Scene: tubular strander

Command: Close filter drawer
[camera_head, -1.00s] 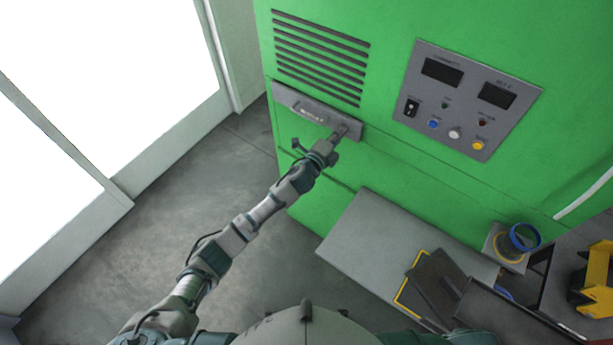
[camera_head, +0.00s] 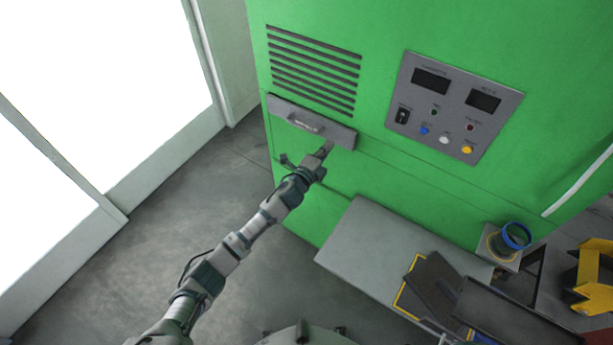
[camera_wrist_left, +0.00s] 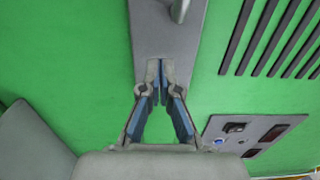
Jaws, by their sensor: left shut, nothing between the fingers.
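The filter drawer (camera_head: 283,112) is a grey panel with a handle, set in the green machine below the vent slots. In the head view its front looks nearly flush with the machine; I cannot tell if a gap is left. My left gripper (camera_head: 328,148) is at the right end of the drawer front. In the left wrist view, the left gripper (camera_wrist_left: 160,66) is shut with its fingertips together against or just before the grey drawer front (camera_wrist_left: 165,35). The drawer's handle (camera_wrist_left: 180,10) shows at the top edge. My right gripper is not in view.
A grey control panel (camera_head: 455,105) with displays and buttons is right of the drawer. A grey table (camera_head: 375,250) with dark trays (camera_head: 440,285) stands below. A blue-rimmed cup (camera_head: 516,237) is at the right. Bare floor lies at the left.

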